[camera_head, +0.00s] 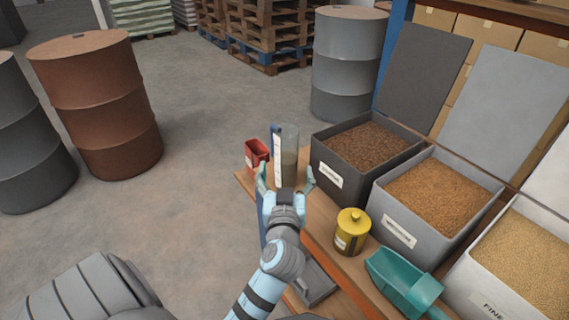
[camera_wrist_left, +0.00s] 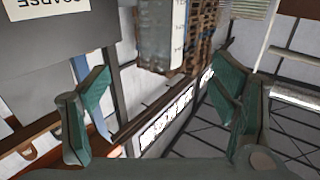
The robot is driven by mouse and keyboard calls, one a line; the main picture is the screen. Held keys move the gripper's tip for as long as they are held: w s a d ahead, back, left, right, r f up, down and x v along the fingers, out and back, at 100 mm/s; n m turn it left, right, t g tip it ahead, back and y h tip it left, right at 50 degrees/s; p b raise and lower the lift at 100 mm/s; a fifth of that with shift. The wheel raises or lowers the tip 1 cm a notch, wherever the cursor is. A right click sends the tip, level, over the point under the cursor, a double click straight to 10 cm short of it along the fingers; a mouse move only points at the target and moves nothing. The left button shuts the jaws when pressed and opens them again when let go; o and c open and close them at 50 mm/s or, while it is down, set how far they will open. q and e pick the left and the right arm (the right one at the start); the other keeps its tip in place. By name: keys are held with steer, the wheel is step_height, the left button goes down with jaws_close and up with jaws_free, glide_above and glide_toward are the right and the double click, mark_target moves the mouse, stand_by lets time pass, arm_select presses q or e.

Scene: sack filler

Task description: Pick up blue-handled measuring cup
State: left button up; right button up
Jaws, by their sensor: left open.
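The blue-handled measuring cup (camera_head: 289,158) is a tall clear cylinder with a white marked strip and a blue handle on its left side. It stands upright near the far end of the wooden bench. In the left wrist view the clear cup (camera_wrist_left: 157,35) shows at the top, upside down, with part of its scale strip. My left gripper (camera_head: 286,180) is open, its fingers spread on the near side of the cup. In the left wrist view the gripper (camera_wrist_left: 162,95) is empty between its green fingers, and the cup lies beyond the fingertips.
A red container (camera_head: 256,155) stands just left of the cup. A dark bin of coarse grain (camera_head: 330,182) is close on its right. Nearer along the bench are a yellow canister (camera_head: 351,235), a teal scoop (camera_head: 402,283) and more grain bins. Drums stand on the floor.

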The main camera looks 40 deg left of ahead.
mark_target(287, 133)
arm_select(q)
steer(key=x, duration=0.7)
steer(key=b+x, duration=0.1)
steer(key=x, duration=0.5)
steer(key=shift+w+a+r, duration=0.2)
steer(key=shift+w+a, duration=0.1)
steer(key=shift+s, duration=0.1)
steer(key=c, duration=1.7)
